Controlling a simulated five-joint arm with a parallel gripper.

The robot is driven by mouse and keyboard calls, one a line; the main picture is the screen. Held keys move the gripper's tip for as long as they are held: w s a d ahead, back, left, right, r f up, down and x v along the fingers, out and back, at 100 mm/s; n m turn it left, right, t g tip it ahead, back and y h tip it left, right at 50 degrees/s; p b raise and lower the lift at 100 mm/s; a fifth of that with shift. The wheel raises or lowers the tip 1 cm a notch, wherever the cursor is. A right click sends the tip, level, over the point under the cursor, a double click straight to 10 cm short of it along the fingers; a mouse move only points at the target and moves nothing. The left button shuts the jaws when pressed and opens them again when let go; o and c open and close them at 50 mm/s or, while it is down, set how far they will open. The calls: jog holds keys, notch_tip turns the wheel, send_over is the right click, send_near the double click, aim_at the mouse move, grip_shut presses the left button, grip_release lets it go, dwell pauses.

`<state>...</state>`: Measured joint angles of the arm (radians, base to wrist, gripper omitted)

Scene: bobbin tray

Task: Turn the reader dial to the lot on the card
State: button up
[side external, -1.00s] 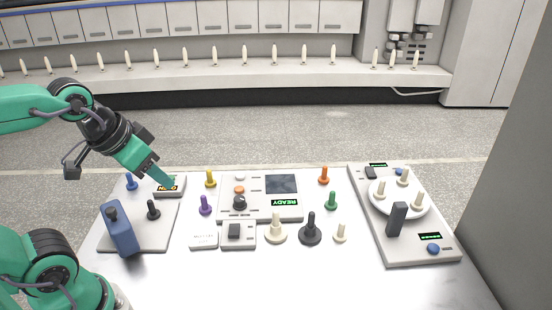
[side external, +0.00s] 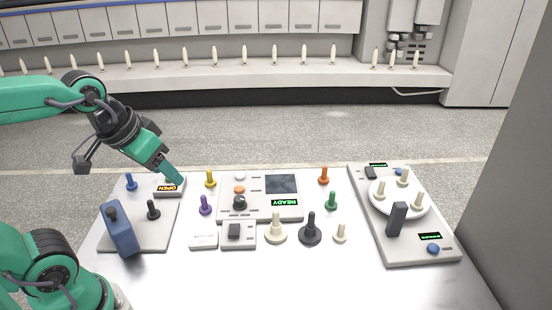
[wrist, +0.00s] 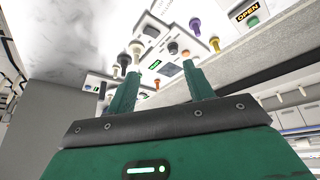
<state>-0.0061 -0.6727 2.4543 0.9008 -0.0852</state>
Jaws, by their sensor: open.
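The reader panel (side external: 225,212) lies at the table's middle back, with a dark screen (side external: 281,184) and a green READY display (side external: 284,202). A dark round knob (side external: 239,203), apparently its dial, stands at its left below an orange button; its pointer setting is too small to tell. A white card (side external: 204,240) lies in front of the panel; its print is unreadable here. My gripper (side external: 177,181) is open and empty, above the back left near the OPEN display, apart from the dial. In the wrist view my gripper (wrist: 161,69) has its fingers spread, with the READY display between them.
Several coloured pegs and bobbins surround the panel. A round white plate (side external: 388,208) is at the right. The front table is clear.

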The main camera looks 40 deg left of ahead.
jog(key=w+a+f+n+g, duration=0.2)
jog(key=w+f+n+g, duration=0.15)
jog(key=w+n, duration=0.65)
jog(key=n+g, duration=0.2)
jog(key=n, duration=0.2)
send_over(239, 198)
jog(key=shift+t, duration=0.25)
jog(key=f, duration=1)
jog(key=shift+s+f, duration=0.2)
jog(key=shift+f, duration=0.15)
jog(key=shift+w+f+n, duration=0.2)
jog(key=shift+f+n, duration=0.15)
jog(key=shift+n, duration=0.05)
jog(key=shift+f, duration=0.1)
jog(key=shift+f, duration=3.8)
jog(key=c, duration=1)
